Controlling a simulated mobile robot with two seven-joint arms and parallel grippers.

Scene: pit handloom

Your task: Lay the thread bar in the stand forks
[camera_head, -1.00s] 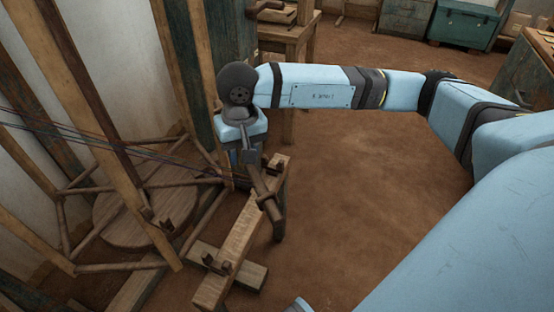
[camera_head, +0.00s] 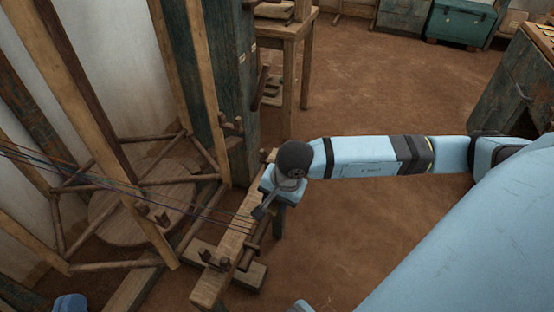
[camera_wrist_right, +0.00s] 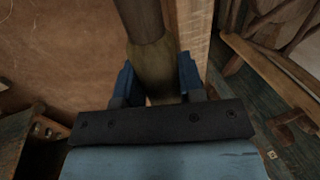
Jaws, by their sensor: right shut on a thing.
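The stand's long wooden beam (camera_head: 224,258) lies just left of the bar. A fork of short pegs (camera_head: 216,262) stands on the beam's near part. The far end is partly hidden by my gripper. I cannot tell whether the bar touches a fork. My left gripper's fingers are not seen.
Coloured threads (camera_head: 120,182) stretch from the left toward the bar. A wooden frame of poles (camera_head: 110,150) and a round board (camera_head: 125,215) stand at left. A teal post (camera_head: 235,90) and a small table (camera_head: 285,35) are behind. The floor (camera_head: 370,215) at right is clear.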

